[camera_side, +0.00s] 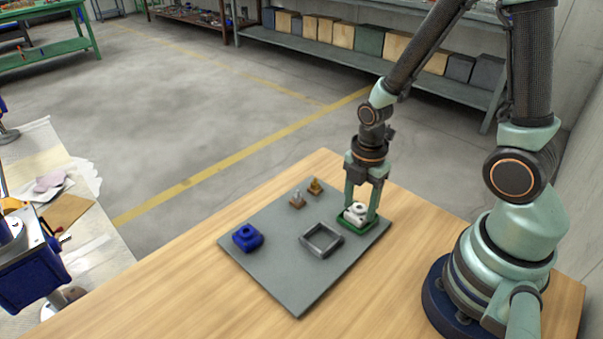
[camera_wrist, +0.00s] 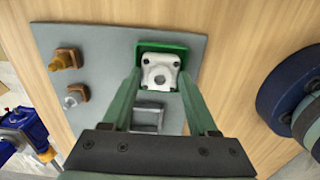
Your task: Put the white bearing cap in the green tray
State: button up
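The white bearing cap (camera_side: 355,212) sits within the outline of the green tray (camera_side: 351,228), low over its floor. In the wrist view the cap (camera_wrist: 160,74) shows a round central hole and overlaps the near side of the green tray (camera_wrist: 162,46). My gripper (camera_side: 362,209) points down with a finger on either side of the cap. In the wrist view the fingertips of my gripper (camera_wrist: 160,78) lie close along the cap's sides. I cannot tell whether they touch it or stand slightly apart. Much of the tray floor is hidden.
A grey mat (camera_side: 285,280) lies on the wooden table (camera_side: 180,290). An open grey square frame (camera_side: 322,252) is beside the tray. A blue housing (camera_side: 247,238) stands at left. Two small brown-based parts, one silver (camera_side: 297,199) and one brass-coloured (camera_side: 315,186), stand at the back.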

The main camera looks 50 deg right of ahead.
jog(key=o, duration=0.4)
notch_tip(320, 180, up, 12)
notch_tip(320, 180, up, 8)
jog(key=m+t, duration=0.5)
jog(key=m, duration=1)
send_over(359, 211)
jog(key=w, duration=0.2)
jog(key=r+m, duration=0.1)
jog(key=a+m, duration=0.1)
jog(key=m, duration=0.1)
jog(key=shift+r+t, duration=0.3)
jog(key=shift+r, duration=0.1)
